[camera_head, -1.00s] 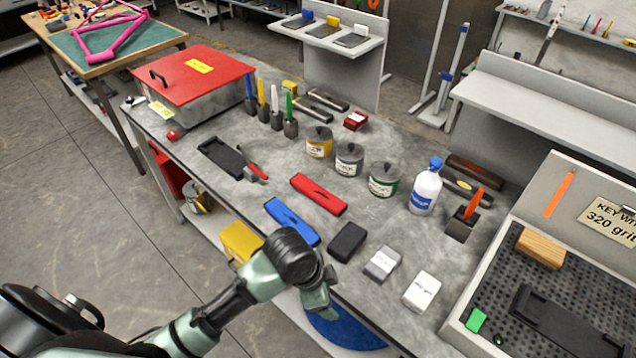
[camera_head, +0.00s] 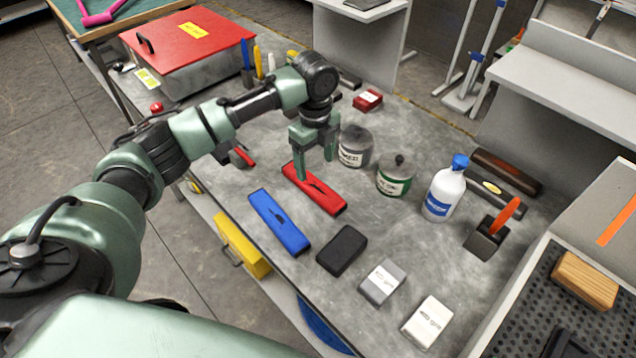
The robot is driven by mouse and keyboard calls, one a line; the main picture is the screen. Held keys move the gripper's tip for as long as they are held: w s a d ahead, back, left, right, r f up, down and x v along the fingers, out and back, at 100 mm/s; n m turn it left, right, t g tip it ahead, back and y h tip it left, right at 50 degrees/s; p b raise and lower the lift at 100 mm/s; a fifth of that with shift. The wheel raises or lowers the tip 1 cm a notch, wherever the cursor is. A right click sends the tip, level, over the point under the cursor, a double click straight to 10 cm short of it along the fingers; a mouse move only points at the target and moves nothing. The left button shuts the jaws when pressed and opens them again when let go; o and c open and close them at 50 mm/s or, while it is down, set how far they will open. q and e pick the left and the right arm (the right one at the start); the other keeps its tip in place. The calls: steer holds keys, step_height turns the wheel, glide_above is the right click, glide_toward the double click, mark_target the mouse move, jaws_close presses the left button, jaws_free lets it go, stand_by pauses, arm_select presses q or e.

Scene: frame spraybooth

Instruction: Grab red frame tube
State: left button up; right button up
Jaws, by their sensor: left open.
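The red frame tube (camera_head: 324,197) is a long red bar with a dark slot, lying flat on the grey workbench (camera_head: 222,192). My left gripper (camera_head: 316,168) points down over its far left end with the fingers apart. The fingers hide part of that end. I cannot tell whether they touch the tube. My right gripper is out of view.
A similar blue bar (camera_head: 279,222) lies nearer the front edge, with a black block (camera_head: 342,250) beside it. Grey (camera_head: 382,283) and white (camera_head: 428,321) blocks lie to the right. Cans (camera_head: 395,175) and a white bottle (camera_head: 444,190) stand behind the red tube.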

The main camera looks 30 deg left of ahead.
mark_target(315, 185)
arm_select(q)
steer(key=f, duration=0.1)
steer(key=s+f+p, duration=0.1)
steer(key=shift+s+d+f, duration=0.1)
steer(key=shift+d+f, duration=0.05)
steer(key=shift+f, duration=0.15)
step_height(315, 185, down, 3)
steer(key=shift+r+p, duration=0.1)
steer(key=shift+p, duration=0.55)
steer(key=shift+f, duration=0.7)
steer(key=c, duration=0.3)
jaws_close()
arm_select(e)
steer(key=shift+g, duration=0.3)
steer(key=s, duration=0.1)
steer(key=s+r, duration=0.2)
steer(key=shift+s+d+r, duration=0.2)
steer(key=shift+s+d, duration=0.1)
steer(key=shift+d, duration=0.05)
arm_select(q)
steer(key=shift+r, duration=0.1)
